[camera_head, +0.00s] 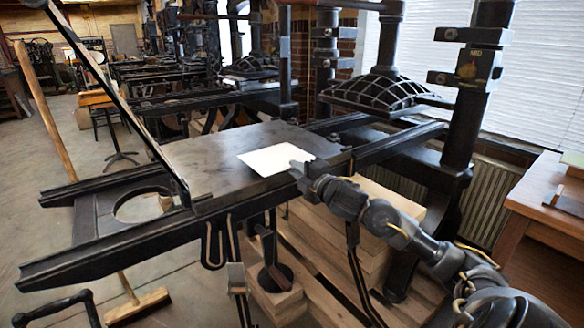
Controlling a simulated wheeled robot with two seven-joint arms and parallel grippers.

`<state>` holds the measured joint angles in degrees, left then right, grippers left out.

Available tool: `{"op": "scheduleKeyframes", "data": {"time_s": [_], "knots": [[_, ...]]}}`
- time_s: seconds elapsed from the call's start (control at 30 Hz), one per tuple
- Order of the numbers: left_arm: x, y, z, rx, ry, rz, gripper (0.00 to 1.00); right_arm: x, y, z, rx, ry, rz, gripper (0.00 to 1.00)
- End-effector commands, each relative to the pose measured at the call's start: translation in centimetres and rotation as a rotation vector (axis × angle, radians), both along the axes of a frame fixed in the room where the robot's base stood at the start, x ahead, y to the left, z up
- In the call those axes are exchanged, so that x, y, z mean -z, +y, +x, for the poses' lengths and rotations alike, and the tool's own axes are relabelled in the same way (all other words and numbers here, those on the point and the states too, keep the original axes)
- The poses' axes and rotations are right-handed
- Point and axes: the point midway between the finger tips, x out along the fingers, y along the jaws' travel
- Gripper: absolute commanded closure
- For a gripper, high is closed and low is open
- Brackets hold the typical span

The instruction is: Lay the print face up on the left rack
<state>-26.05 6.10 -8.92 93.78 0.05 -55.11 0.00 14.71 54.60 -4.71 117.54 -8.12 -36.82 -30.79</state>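A white sheet (276,159), which looks to be the print, lies flat on the dark press bed (225,150). Its upper side looks blank; no printed marks show. My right arm comes in from the lower right, and my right gripper (299,168) is at the sheet's right corner, very close to it or touching. The fingers are small and dark, so I cannot tell if they are open or pinch the paper. My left gripper is not in view. I cannot make out a left rack in this view.
A raised frame (118,98) slants up at the bed's left. Black rails (105,245) run under the bed. The press's heavy platen (375,93) and posts stand behind at right. A wooden table (545,205) is at the far right. A broom (50,120) leans at left.

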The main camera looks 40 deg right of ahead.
Motion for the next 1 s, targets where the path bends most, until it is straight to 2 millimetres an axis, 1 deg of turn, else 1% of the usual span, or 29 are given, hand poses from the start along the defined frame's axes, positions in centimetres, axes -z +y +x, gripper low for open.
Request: {"op": "scheduleKeyframes", "data": {"time_s": [0.1,0.2,0.57,0.83,1.0], "knots": [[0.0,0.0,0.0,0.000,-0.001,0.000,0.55,-0.1,0.0,1.0,0.001,-0.001,0.000,0.83],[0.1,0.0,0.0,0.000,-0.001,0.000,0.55,0.0,0.0,1.5,-0.001,0.001,0.000,0.83],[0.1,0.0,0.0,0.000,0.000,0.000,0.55,0.0,0.0,1.8,-0.001,0.001,-0.001,0.83],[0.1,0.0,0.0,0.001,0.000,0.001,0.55,0.0,0.0,1.8,-0.001,0.001,-0.001,1.00],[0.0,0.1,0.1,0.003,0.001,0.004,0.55,-0.2,0.0,1.8,-0.001,0.001,-0.001,1.00]]}}
